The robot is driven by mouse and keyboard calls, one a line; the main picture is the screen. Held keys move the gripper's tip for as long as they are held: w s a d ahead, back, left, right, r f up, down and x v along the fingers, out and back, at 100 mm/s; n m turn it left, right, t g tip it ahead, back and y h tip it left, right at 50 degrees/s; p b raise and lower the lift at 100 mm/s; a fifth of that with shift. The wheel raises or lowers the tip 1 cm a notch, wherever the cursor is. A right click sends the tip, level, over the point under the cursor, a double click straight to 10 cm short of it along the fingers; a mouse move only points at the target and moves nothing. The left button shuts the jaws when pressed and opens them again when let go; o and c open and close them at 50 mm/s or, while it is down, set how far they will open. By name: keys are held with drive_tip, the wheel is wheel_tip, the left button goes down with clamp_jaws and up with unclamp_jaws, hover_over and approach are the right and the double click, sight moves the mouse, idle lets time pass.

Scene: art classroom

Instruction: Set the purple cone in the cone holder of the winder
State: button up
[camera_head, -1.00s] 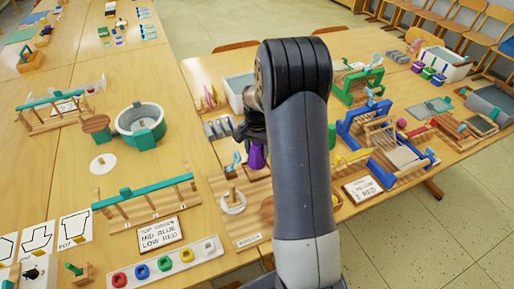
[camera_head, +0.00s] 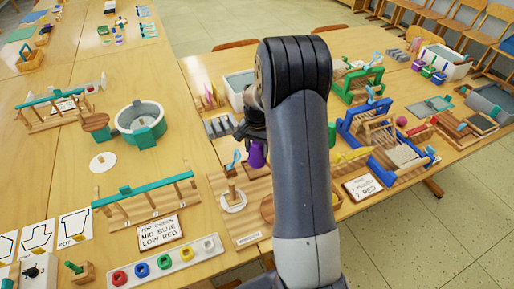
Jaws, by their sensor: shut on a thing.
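The purple cone (camera_head: 257,155) hangs below my gripper (camera_head: 254,138), just left of my upright arm link. My gripper is shut on the cone's upper part, and the fingertips are small and partly hidden by the arm. The winder appears to be the wooden board (camera_head: 248,222) below the cone in the picture, with a white disc (camera_head: 233,206), a wooden post and a blue guide (camera_head: 235,158). The cone appears above the board's back part and apart from it. I cannot make out the cone holder; my arm may hide it.
Grey blocks (camera_head: 217,127) and a pale bin (camera_head: 238,88) stand behind. A teal-railed wooden rack (camera_head: 147,203) and a sign (camera_head: 155,233) are to the left. A blue loom (camera_head: 364,118) and a sign (camera_head: 369,188) stand to the right of my arm.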

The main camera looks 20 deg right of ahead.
drive_tip(key=shift+f, duration=0.2)
drive_tip(key=shift+f+b, duration=0.3)
drive_tip(key=shift+b, duration=0.05)
idle(0.9)
drive_tip(key=shift+f+b, duration=0.4)
drive_tip(key=shift+f, duration=0.15)
drive_tip(key=shift+f+b, duration=0.35)
drive_tip(key=shift+f, duration=0.1)
idle(0.7)
idle(0.3)
drive_tip(key=o, duration=1.1)
drive_tip(key=shift+o, duration=0.2)
wheel_tip(320, 180, up, 11)
drive_tip(key=shift+f, duration=0.1)
